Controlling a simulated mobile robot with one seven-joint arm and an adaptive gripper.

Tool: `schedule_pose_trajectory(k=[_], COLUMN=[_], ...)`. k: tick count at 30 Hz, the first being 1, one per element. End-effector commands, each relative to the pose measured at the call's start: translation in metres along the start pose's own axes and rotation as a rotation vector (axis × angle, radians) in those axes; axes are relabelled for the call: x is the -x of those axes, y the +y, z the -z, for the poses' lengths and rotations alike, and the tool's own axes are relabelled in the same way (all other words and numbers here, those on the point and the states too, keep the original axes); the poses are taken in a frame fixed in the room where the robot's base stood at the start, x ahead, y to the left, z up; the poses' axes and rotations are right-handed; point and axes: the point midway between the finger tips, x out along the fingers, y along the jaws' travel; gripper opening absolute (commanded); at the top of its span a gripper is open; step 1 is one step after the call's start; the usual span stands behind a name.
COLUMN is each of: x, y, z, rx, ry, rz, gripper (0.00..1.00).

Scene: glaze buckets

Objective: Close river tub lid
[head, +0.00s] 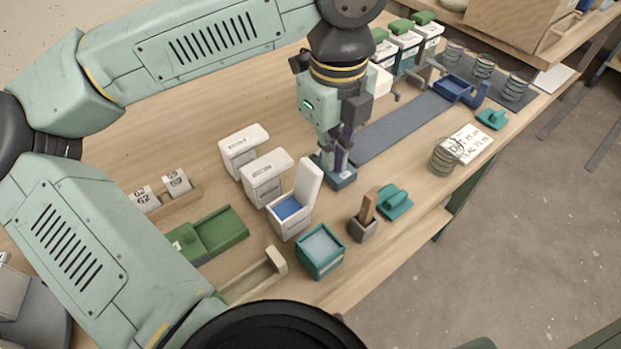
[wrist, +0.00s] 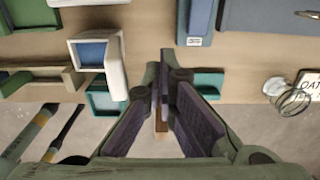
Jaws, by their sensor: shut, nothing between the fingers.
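A white tub (head: 290,218) stands open in the middle of the table, with blue inside and its white lid (head: 308,184) standing upright at its back right edge. No name on it is readable, so I cannot confirm it is the river tub. It also shows in the wrist view (wrist: 117,66), left of the fingers. My gripper (head: 341,166) points down to the right of the raised lid, apart from it, over or close to a small blue block-like piece. Its fingers are together and empty, as the wrist view (wrist: 164,72) shows.
Two closed white tubs (head: 266,180) stand behind the open one. An open teal bucket (head: 320,262), a small grey holder (head: 362,229) with a wooden piece and a teal lid (head: 395,202) stand in front. A green tray (head: 220,232) lies left. A grey-blue strip (head: 405,125) runs right.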

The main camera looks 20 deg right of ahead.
Motion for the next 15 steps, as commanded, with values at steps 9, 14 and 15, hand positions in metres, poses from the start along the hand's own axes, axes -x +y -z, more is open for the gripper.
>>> schedule_pose_trajectory(k=[9,14,15], x=[-0.0108,-0.0102,-0.0102], y=[0.0,0.0044,0.0061], z=[-0.0002,-0.0006,-0.0006], rx=[0.001,0.002,0.002], ry=[0.0,0.0,0.0], rz=[0.001,0.001,0.0], gripper=[0.0,0.0,0.0])
